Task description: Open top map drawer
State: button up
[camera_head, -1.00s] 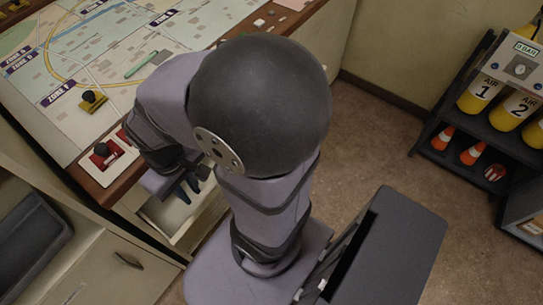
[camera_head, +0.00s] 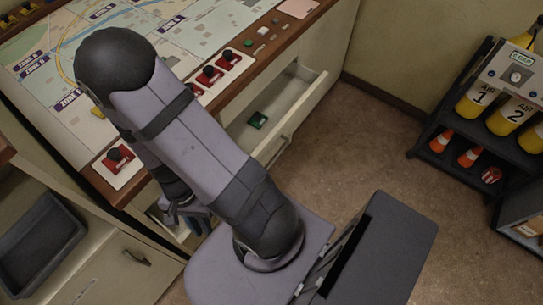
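The top map drawer (camera_head: 292,104) is the pale drawer under the map table's front edge, and it stands pulled out. Its inside shows to the right of my arm, with a small dark-green item (camera_head: 257,120) in it. A handle on its front (camera_head: 281,151) is partly hidden by my arm. My gripper (camera_head: 192,217) is low at the drawer's left end, below the table edge and away from that handle. Its fingers are small, dark and partly covered by my wrist. I cannot tell whether they are apart or whether they touch the drawer.
The map table (camera_head: 290,35) carries red switches (camera_head: 209,75) along its wooden front edge. A dark bin (camera_head: 40,246) and a cabinet handle (camera_head: 137,257) are at the lower left. A rack with yellow air cylinders (camera_head: 474,98) stands at right. Floor between is clear.

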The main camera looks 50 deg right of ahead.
notch_tip(320, 180, down, 4)
jog(key=s+m+p, duration=0.2)
jog(key=m, duration=0.3)
jog(key=m+t+h+b, duration=0.6)
jog(key=m+t+h, duration=0.25)
jog(key=h, duration=0.75)
send_near(272, 163)
jog(key=f+x, duration=0.1)
jog(key=x, duration=0.3)
jog(key=shift+w+d+r+g, duration=0.15)
jog(key=shift+r+g, duration=0.1)
jog(key=shift+r, duration=0.15)
jog(key=shift+d, duration=0.15)
jog(key=shift+p+x, duration=0.4)
jog(key=shift+x, duration=3)
